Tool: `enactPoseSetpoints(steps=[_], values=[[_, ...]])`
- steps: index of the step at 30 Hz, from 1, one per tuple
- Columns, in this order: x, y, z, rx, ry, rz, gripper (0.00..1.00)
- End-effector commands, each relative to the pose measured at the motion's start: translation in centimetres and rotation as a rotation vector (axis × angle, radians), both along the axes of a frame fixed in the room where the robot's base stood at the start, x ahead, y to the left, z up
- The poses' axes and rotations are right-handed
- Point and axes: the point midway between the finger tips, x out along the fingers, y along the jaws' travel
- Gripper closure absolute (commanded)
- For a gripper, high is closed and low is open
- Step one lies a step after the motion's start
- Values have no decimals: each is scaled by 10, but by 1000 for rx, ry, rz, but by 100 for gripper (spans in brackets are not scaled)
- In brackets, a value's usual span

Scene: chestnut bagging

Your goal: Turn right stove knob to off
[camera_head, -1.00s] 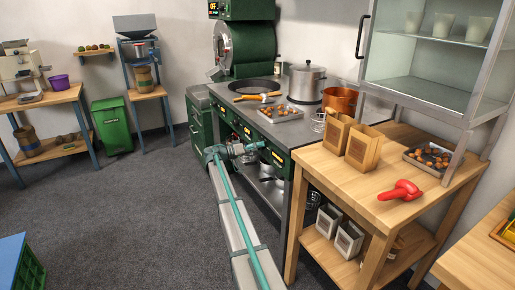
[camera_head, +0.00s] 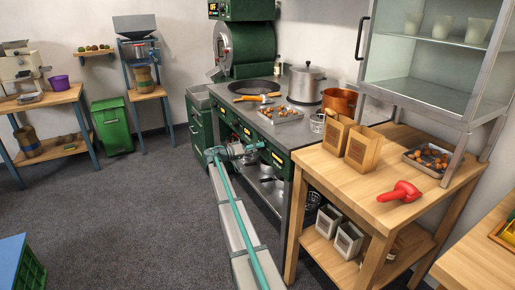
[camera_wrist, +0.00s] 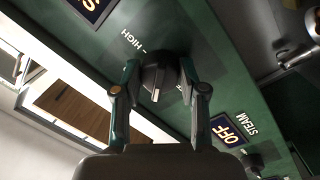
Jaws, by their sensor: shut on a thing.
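The stove is a steel counter (camera_head: 300,136) with a green front panel of knobs and small displays. In the wrist view a dark round knob (camera_wrist: 158,74) with a pale pointer mark sits on the green panel (camera_wrist: 215,60). Lettering reading "HIGH" shows beside it. My gripper (camera_wrist: 158,78) has its two fingers on either side of this knob and is shut on it. In the head view my gripper (camera_head: 262,146) is at the right part of the stove front, and the knob is hidden there. A display (camera_wrist: 227,130) reads "OFF" near the word "STEAM".
On the stove top are a pan (camera_head: 254,87), a steel pot (camera_head: 305,84), a copper pot (camera_head: 340,100) and a tray of chestnuts (camera_head: 281,116). A wooden table (camera_head: 345,184) with paper bags and a red scoop (camera_head: 401,191) stands right. The floor left is open.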

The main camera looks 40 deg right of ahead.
Motion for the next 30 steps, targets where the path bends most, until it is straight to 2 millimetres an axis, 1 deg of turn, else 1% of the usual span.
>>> enactPoseSetpoints(steps=[21,30], values=[[-2,1,3,103,632,0,93],[-2,1,2,133,821,-1,93]])
